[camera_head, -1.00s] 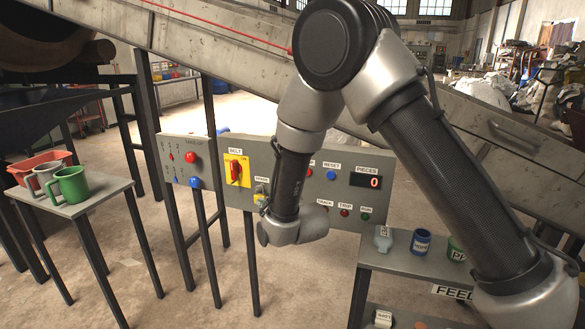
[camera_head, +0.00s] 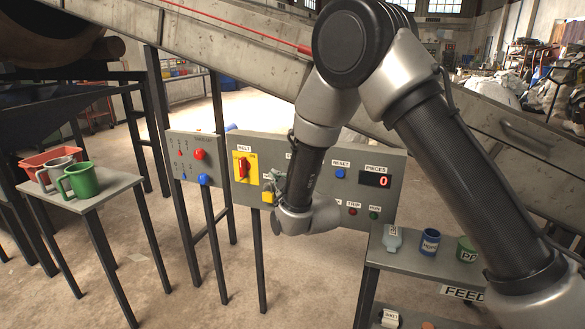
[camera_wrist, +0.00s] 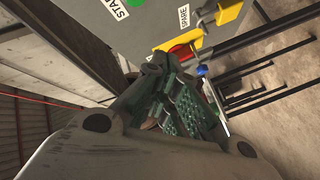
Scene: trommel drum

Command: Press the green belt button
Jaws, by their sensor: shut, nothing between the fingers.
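In the wrist view a round green button (camera_wrist: 138,2) shows at the top edge, cut off by the frame, beside a label reading "STA". In the head view that part of the grey control panel (camera_head: 330,150) is hidden behind my arm. The panel carries a yellow BELT plate with a red handle (camera_head: 242,168). My gripper (camera_head: 272,184) is in front of the panel, low and right of the BELT plate, partly hidden by my wrist. In the wrist view the gripper (camera_wrist: 158,68) is shut and empty, apart from the green button. Whether it touches the panel cannot be told.
A smaller panel with red and blue buttons (camera_head: 201,179) stands left. A SPARE label (camera_wrist: 183,18) sits by yellow parts. A feed shelf (camera_head: 425,262) and mug table (camera_head: 95,202) flank the panel.

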